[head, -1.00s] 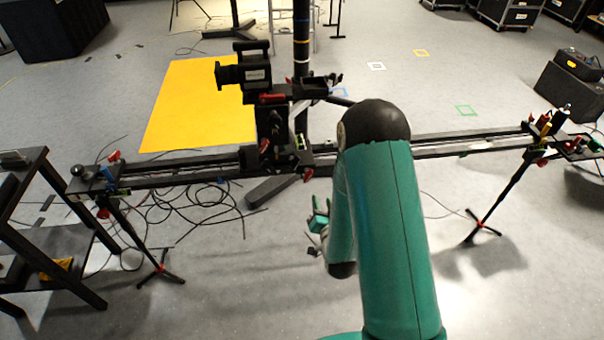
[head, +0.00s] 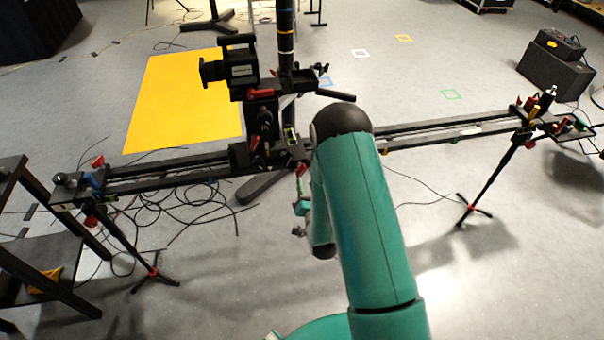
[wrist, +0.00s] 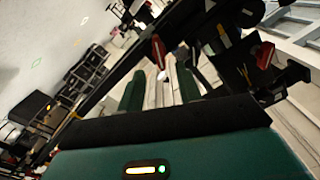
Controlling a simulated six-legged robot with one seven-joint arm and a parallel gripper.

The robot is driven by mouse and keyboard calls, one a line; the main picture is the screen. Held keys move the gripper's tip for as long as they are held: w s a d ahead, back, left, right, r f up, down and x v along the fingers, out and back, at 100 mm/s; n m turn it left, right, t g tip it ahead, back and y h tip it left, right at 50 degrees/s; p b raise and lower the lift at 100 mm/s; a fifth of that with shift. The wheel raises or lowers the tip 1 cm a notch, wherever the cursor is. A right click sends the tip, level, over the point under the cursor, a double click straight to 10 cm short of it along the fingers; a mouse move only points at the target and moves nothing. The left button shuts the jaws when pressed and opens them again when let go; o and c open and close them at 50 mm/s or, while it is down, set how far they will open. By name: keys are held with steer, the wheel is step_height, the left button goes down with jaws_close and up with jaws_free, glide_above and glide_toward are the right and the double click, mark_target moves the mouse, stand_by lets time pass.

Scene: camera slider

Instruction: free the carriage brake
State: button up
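The slider carriage (head: 268,160) sits left of the middle on the long black rail (head: 165,178) and bears the camera (head: 236,68). Red levers show on it, including one low on its front right (head: 300,170); no label tells which is the brake. My gripper (wrist: 160,88) is open and empty in the wrist view, its two green fingers apart. A red lever (wrist: 158,52) shows beyond the gap between the fingertips, with no visible contact. In the head view my gripper (head: 303,196) is small, just below the carriage's front right and partly hidden by my arm.
Another red lever (wrist: 265,55) shows right of the fingers in the wrist view. Tripod-like legs (head: 155,275) support the rail's ends. A black shelf table (head: 40,245) stands at the left. Loose cables (head: 180,210) lie on the floor below the rail.

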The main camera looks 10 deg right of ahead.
mark_target(302, 172)
steer(key=w, duration=0.5)
steer(key=shift+w, duration=0.35)
jaws_close()
